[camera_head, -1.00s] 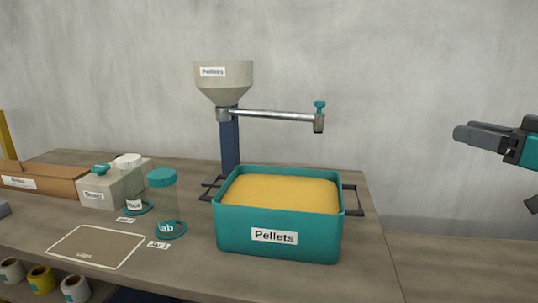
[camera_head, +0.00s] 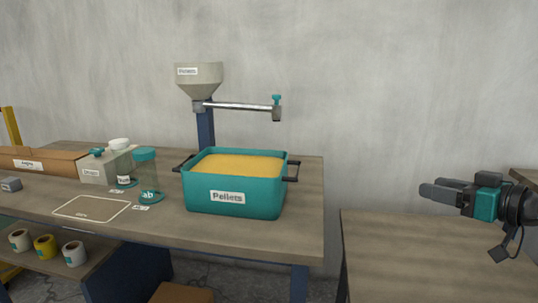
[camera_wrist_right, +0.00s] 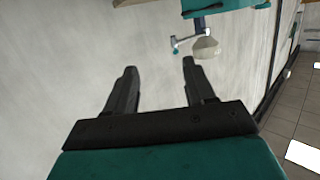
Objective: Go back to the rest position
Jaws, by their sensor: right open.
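My right gripper (camera_head: 443,190) is at the right of the head view, raised over the right-hand table and well apart from the pellet bin. In the right wrist view its two fingers (camera_wrist_right: 158,80) are spread with nothing between them. The right arm reaches in from the right edge of the head view. My left gripper does not show in either view.
A teal bin of yellow pellets (camera_head: 235,203) stands on the left table (camera_head: 300,235) below a hopper (camera_head: 199,80) with a pipe. Jars (camera_head: 147,178) and boxes stand farther left. The right table (camera_head: 420,250) is bare where visible; a gap separates the tables.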

